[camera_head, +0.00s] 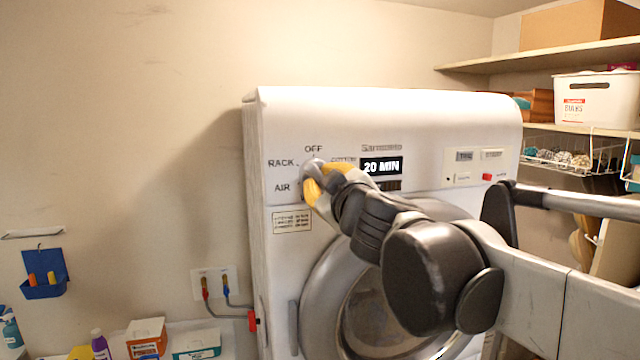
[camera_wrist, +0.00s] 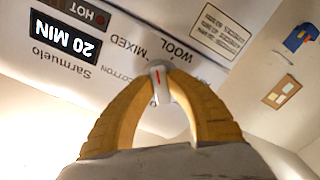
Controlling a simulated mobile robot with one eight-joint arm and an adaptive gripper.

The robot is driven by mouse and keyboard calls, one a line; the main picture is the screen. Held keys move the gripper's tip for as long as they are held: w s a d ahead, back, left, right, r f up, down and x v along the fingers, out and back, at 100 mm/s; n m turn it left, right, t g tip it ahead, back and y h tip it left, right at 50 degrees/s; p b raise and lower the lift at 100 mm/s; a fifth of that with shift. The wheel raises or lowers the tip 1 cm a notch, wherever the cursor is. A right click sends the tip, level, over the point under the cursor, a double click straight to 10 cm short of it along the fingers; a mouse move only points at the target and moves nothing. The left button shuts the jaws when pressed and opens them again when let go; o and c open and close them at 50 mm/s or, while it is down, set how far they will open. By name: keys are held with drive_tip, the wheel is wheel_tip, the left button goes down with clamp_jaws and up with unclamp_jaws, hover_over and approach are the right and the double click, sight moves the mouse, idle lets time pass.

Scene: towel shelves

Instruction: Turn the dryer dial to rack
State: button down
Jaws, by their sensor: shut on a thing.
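The white dryer (camera_head: 400,120) stands against the wall in the head view. Its dial (camera_head: 313,166) is a small grey knob with OFF printed above it, RACK and AIR to its left and COTTON to its right. My gripper (camera_head: 318,177) has yellow fingers and is shut on the dial. I cannot tell which label the red line points to; the fingers hide part of the dial.
The display (camera_head: 381,166) reads 20 MIN. The round dryer door (camera_head: 316,290) is below, partly behind my arm. Shelves with a white bin (camera_head: 597,101) are at the right. Hoses (camera_head: 228,295) run at the wall on the left, above several boxes and bottles.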

drive_tip(key=m, duration=0.5)
drive_tip(key=m+b, duration=0.1)
drive_tip(key=m, duration=0.8)
drive_tip(key=shift+s+a+m, duration=0.1)
drive_tip(key=shift+a+m, duration=0.2)
drive_tip(key=shift+a, duration=0.05)
drive_tip(key=m, duration=0.3)
drive_tip(key=shift+r+m, duration=0.1)
drive_tip(key=shift+m, duration=0.2)
drive_tip(key=m, duration=0.3)
drive_tip(key=shift+a+m+b, duration=0.1)
drive_tip(key=shift+m+b, duration=0.2)
drive_tip(key=m, duration=0.6)
drive_tip(key=shift+r, duration=0.2)
drive_tip(key=shift+m, duration=0.3)
drive_tip(key=c, duration=1.3)
unclamp_jaws()
